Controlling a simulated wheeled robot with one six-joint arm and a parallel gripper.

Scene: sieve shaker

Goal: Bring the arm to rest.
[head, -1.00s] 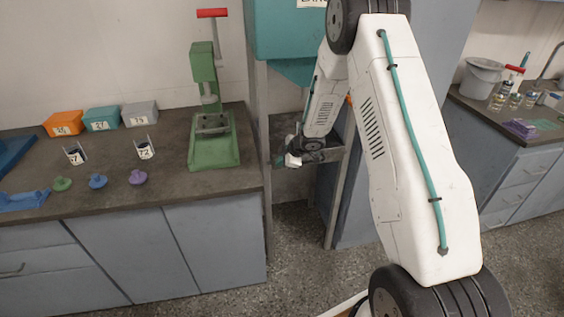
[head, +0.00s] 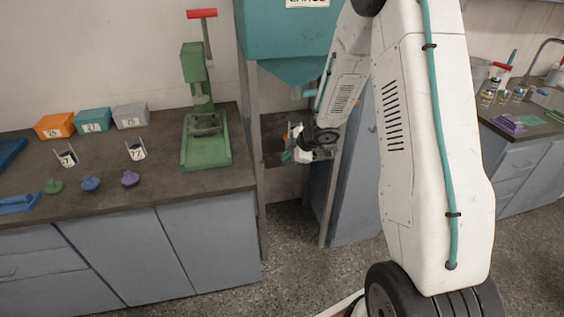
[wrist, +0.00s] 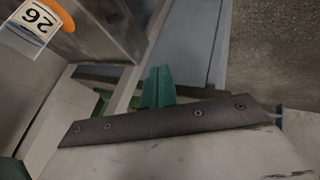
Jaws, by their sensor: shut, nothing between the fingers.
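My arm reaches across the right half of the head view and folds down toward the stand under the teal hopper. My gripper (head: 289,155) is at the end of it, beside the stand's shelf (head: 275,135), with small teal fingertips. It is shut and holds nothing. In the wrist view the teal fingers (wrist: 158,88) are together, beyond a dark bar with screws (wrist: 160,122). Whether the gripper touches the stand cannot be told.
The teal hopper (head: 285,35) hangs above the gripper. On the left bench (head: 90,205) stand a green press (head: 205,145), several labelled boxes, cups and coloured knobs. A second bench (head: 525,150) is at the right.

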